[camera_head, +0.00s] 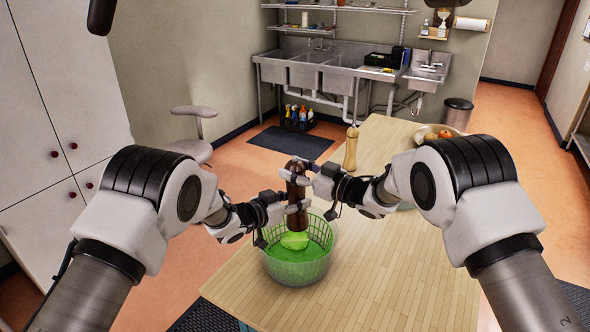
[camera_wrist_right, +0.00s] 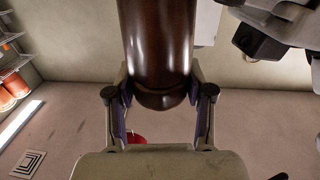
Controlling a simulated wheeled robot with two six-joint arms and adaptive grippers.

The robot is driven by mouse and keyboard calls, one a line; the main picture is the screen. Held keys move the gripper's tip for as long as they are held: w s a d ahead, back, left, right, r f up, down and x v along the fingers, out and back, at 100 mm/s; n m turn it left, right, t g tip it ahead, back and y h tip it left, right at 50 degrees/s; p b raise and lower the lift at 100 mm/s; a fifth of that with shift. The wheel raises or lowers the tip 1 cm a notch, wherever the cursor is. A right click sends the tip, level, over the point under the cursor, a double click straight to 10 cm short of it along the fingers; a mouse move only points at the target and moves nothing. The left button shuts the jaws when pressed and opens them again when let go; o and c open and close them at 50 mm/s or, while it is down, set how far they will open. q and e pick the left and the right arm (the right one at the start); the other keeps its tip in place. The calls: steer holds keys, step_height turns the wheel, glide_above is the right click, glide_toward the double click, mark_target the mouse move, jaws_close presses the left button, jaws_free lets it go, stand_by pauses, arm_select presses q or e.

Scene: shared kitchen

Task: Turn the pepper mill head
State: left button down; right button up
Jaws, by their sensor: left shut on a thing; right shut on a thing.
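The dark brown pepper mill (camera_head: 297,190) is upright above a clear bowl with a green basket (camera_head: 285,270) in the head view. My left gripper (camera_head: 297,209) is shut around the mill's lower body. My right gripper (camera_head: 296,179) is shut around its upper part, just below the top. In the right wrist view the glossy brown mill (camera_wrist_right: 157,40) stands between the fingers of my right gripper (camera_wrist_right: 158,95). The fingers hide parts of the mill, including the joint between head and body.
Green leaves (camera_head: 295,240) lie in the bowl, under the mill. A light wooden mill (camera_head: 351,149) stands farther back on the wooden table (camera_head: 400,275). A bowl of fruit (camera_head: 455,128) is at the back right, partly behind my right arm. The table's front right is clear.

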mark_target(289, 185)
arm_select(q)
steer(key=shift+d, duration=0.15)
arm_select(e)
steer(key=shift+w+d, duration=0.1)
steer(key=o, duration=1.2)
steer(key=v, duration=1.2)
steer(key=shift+s, duration=0.2)
arm_select(q)
steer(key=shift+w, duration=0.1)
arm_select(e)
steer(key=shift+a, duration=0.2)
arm_select(q)
steer(key=shift+r+p, duration=1.65)
steer(key=shift+r, duration=0.9)
arm_select(e)
steer(key=shift+r, duration=1.65)
